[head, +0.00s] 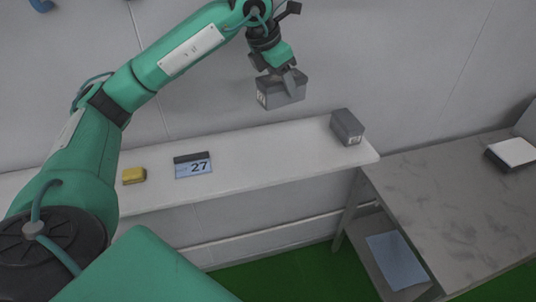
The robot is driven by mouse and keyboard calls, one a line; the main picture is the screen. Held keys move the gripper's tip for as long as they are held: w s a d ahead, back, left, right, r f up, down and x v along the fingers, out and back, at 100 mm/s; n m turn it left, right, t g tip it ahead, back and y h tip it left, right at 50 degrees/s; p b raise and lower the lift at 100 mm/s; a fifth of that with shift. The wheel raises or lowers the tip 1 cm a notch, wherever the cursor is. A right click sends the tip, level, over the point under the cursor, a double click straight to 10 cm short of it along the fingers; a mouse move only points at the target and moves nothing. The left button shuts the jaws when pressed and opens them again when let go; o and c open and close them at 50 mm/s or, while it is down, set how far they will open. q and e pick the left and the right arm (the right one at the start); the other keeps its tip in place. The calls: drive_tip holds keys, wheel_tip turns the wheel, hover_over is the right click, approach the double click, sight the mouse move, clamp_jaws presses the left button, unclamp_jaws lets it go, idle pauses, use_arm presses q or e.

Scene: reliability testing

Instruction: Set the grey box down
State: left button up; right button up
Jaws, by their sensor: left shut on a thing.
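A grey box (281,92) with a small white label is held in the air above and behind the white shelf. My left gripper (283,78) comes down on it from above and is shut on it. The box is clear of the shelf surface, and the gripper covers part of its top. A second grey box (348,127) with a white label stands on the right end of the shelf. My right gripper does not show.
A grey table (450,200) at the right holds a black and white item (512,153). A blue sheet (397,261) lies below.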

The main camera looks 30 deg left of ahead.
use_arm(q)
drive_tip(key=a+n+y, duration=0.1)
drive_tip(key=n, duration=0.1)
drive_tip(key=a+r+n+b, duration=0.1)
drive_tip(key=a+n, duration=0.1)
drive_tip(key=n, duration=0.1)
drive_tip(key=shift+r+t+y, duration=0.2)
drive_tip(key=shift+t+y, duration=0.1)
drive_tip(key=shift+y, duration=0.1)
drive_tip(key=shift+n+y, duration=0.3)
drive_tip(key=shift+n, duration=0.4)
drive_tip(key=f+p, duration=0.1)
drive_tip(key=f, duration=0.5)
drive_tip(key=f+p, duration=0.1)
drive_tip(key=f, duration=0.6)
drive_tip(key=a+f+p, duration=0.1)
drive_tip(key=f, duration=0.5)
drive_tip(key=shift+f, duration=0.2)
drive_tip(key=shift+d, duration=0.1)
drive_tip(key=shift+f, duration=0.2)
drive_tip(key=o, duration=1.3)
drive_tip(key=shift+r, duration=0.1)
